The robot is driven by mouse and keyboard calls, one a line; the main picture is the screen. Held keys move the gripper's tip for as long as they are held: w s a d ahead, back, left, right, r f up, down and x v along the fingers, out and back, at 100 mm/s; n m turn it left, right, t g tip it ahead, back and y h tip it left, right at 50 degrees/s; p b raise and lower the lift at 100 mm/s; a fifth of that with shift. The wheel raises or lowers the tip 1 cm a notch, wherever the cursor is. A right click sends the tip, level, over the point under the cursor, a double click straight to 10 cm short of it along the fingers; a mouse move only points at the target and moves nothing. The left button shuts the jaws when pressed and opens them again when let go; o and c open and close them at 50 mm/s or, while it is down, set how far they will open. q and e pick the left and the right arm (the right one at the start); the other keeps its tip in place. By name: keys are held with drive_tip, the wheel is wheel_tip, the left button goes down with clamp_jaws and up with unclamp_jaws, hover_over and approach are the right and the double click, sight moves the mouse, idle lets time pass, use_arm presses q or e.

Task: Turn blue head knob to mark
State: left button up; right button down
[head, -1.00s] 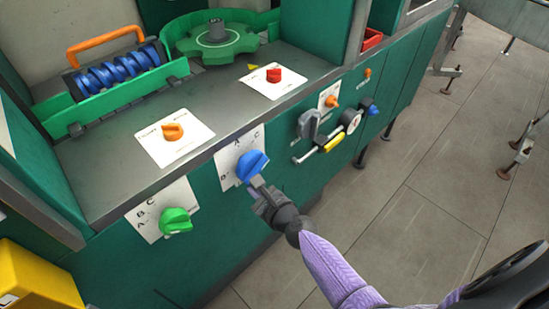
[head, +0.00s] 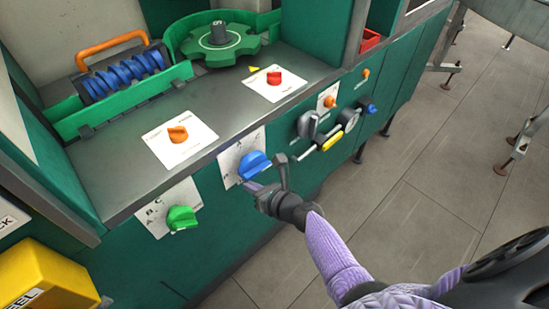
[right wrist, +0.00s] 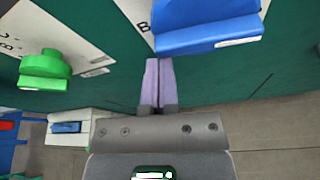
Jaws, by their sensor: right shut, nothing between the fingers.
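The blue knob (head: 254,165) sits on a white plate (head: 229,170) with letters, on the green front panel below the counter edge. In the right wrist view the blue knob (right wrist: 205,25) fills the top right, with a white line on its edge. My right gripper (head: 252,187) is just below the knob. In the right wrist view its pale purple fingers (right wrist: 155,75) are together and empty, tips beneath the knob's lower left; I cannot tell whether they touch it. Part of the plate's lettering is hidden. My left gripper is out of view.
A green knob (head: 182,217) is to the left on its own lettered plate. Orange (head: 177,134) and red (head: 274,77) knobs sit on the counter. Grey, yellow and blue controls project from the panel at right. Open floor lies at right.

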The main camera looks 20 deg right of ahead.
drive_tip(key=m, duration=0.1)
drive_tip(key=r+m+y+p, duration=0.1)
drive_tip(key=shift+r+m+y, duration=0.25)
drive_tip(key=shift+m+y, duration=0.05)
drive_tip(key=shift+p, duration=0.3)
idle(0.4)
idle(0.5)
